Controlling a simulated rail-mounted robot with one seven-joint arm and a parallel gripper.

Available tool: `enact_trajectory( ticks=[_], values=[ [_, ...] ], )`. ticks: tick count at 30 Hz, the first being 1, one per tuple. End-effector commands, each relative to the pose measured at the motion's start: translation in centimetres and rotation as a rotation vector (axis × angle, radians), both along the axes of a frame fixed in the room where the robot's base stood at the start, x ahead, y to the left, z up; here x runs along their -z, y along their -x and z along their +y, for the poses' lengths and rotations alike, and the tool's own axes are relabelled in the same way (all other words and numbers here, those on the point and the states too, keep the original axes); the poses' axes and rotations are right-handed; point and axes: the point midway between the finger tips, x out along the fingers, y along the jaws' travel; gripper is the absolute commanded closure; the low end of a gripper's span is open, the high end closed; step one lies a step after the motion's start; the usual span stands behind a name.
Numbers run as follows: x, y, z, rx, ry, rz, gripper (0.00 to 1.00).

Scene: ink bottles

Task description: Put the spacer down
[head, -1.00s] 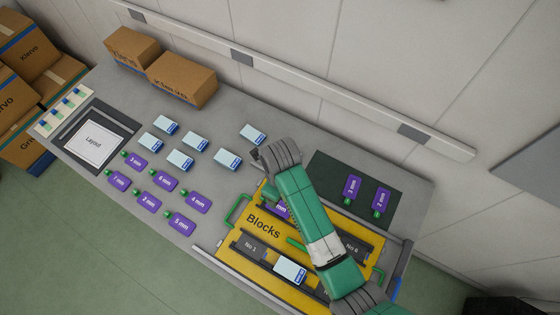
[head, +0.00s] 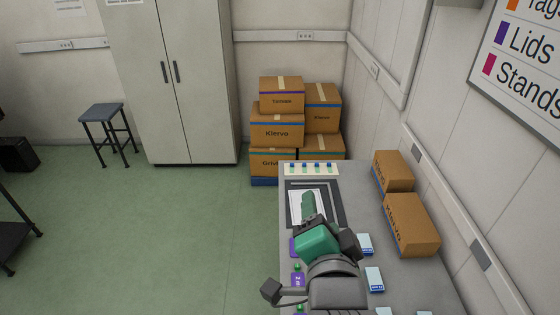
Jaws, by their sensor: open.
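In the head view, small purple plates with green knobs (head: 298,279) lie on the grey table left of my arm. The earlier frame shows mm marks on them, so they look like the spacers. Several are partly hidden by my arm or cut off by the lower edge. I cannot tell which one the task means. My arm reaches away over the table, its far green part over the white layout sheet (head: 297,206). My gripper's fingers do not show, and neither does anything held in them.
A strip with several blue-topped pieces (head: 312,168) lies at the table's far end. Two cardboard boxes (head: 411,224) stand at the right near the wall. White and blue packs (head: 374,279) lie right of my arm. More boxes (head: 277,131) are stacked beyond the table.

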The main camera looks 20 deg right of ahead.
Motion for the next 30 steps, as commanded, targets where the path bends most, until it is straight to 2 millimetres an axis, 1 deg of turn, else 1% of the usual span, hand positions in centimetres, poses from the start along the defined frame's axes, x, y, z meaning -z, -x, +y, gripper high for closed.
enact_trajectory(
  ticks=[1,2,3,5,6,9,12,13,20,23,26,29,30],
  values=[
    [-5.1,0.2,3.7,-0.082,0.188,-0.097,0.36],
    [-7.9,0.6,5.7,-0.117,0.307,-0.154,0.36],
    [-11.3,1.6,8.2,-0.147,0.458,-0.230,0.36],
    [-15.8,3.5,11.4,-0.163,0.654,-0.337,0.36],
    [-18.1,4.9,13.2,-0.158,0.764,-0.399,0.36],
    [-22.3,8.1,16.2,-0.120,0.961,-0.517,0.36],
    [-24.2,9.9,17.5,-0.086,1.059,-0.573,0.36],
    [-24.5,10.1,17.7,-0.081,1.072,-0.580,0.36],
    [-24.6,10.3,17.7,-0.075,1.084,-0.583,0.36],
    [-25.3,10.2,17.7,-0.076,1.083,-0.581,0.36],
    [-27.8,10.2,17.8,-0.078,1.078,-0.582,0.36],
    [-31.6,10.2,17.8,-0.083,1.070,-0.585,0.36],
    [-33.2,10.2,17.8,-0.085,1.067,-0.585,0.36]
  ],
)
